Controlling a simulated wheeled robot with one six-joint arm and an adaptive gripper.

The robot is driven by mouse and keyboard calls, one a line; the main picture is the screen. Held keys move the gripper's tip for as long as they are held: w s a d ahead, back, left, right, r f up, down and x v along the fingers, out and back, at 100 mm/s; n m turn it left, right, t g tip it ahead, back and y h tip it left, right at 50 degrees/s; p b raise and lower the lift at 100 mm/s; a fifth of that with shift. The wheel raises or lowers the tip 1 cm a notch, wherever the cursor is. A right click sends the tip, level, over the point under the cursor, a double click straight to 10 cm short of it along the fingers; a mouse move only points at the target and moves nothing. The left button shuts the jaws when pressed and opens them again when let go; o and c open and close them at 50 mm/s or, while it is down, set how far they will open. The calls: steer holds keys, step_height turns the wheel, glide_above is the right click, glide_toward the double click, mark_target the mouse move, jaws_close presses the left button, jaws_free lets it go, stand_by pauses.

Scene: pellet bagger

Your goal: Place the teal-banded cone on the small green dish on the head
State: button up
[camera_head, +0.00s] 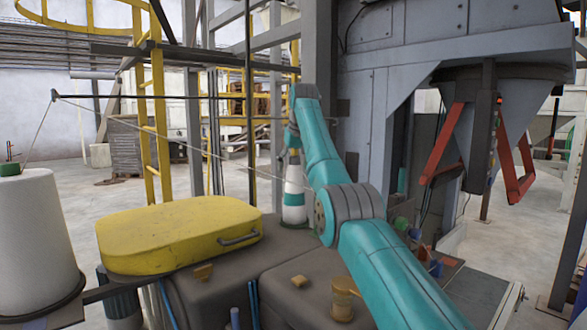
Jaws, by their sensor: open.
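The teal-banded cone (293,198) is white with a teal band around its lower part. It stands upright on the dark surface behind the yellow lid, just left of my teal arm. My gripper (292,158) is at the cone's top, pointing down. It is small and partly merged with the cone in this view, so contact cannot be told. A small green piece (402,223) shows right of my arm, and another green piece (10,169) sits on a large white spool at the left edge. I cannot tell which, if either, is the green dish.
A yellow lid (180,232) with a handle lies left of the cone. The large white spool (38,235) stands far left. Small tan pieces (344,291) lie on the dark tops in front. Grey machinery with red bars (445,150) fills the right.

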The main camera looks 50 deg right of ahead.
steer(key=v, duration=1.1)
steer(key=shift+r, duration=0.2)
